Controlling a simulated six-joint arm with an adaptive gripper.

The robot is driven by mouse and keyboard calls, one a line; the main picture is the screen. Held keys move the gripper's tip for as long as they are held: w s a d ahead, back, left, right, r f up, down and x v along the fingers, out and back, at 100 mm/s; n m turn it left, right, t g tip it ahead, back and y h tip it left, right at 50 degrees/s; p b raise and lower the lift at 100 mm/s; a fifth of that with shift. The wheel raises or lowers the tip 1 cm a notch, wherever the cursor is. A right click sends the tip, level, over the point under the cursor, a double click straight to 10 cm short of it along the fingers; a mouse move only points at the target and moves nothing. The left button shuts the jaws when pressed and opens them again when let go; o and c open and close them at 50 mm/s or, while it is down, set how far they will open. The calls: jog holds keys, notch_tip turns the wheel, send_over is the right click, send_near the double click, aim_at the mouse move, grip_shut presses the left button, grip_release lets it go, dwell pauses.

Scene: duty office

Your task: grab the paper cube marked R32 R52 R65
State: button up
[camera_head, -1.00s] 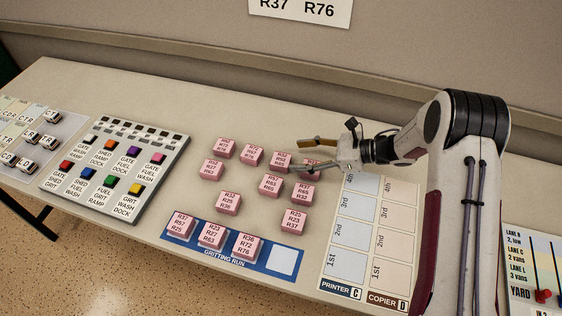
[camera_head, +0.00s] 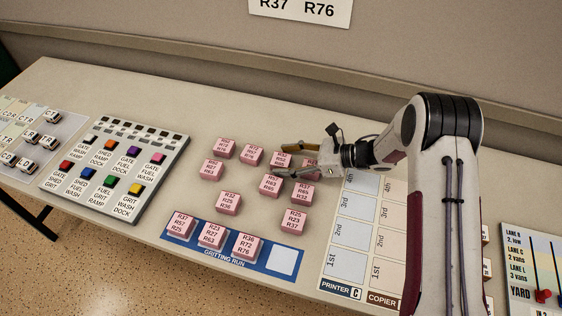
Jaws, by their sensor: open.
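Several pink paper cubes with small black codes lie on the table. The cube at the gripper (camera_head: 282,161) is partly covered by the fingers; its print is too small to read surely, so I cannot confirm it is R32 R52 R65. My gripper (camera_head: 280,160) is open, with one fingertip on the far side of this cube and the other on the near side in the picture. I cannot tell how high the fingers are above the table. Another cube (camera_head: 311,163) is partly hidden behind the gripper.
Close neighbours are one cube (camera_head: 252,155) to the left and two nearer ones (camera_head: 270,185), (camera_head: 303,195). The blue GRITTING RUN strip (camera_head: 225,254) holds three cubes and a bare white square. A button panel (camera_head: 147,190) lies left; the printer chart (camera_head: 345,240) lies right.

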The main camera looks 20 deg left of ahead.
jog(key=shift+x, duration=0.95)
jog(key=shift+c, duration=0.5)
jog(key=c, duration=1.1)
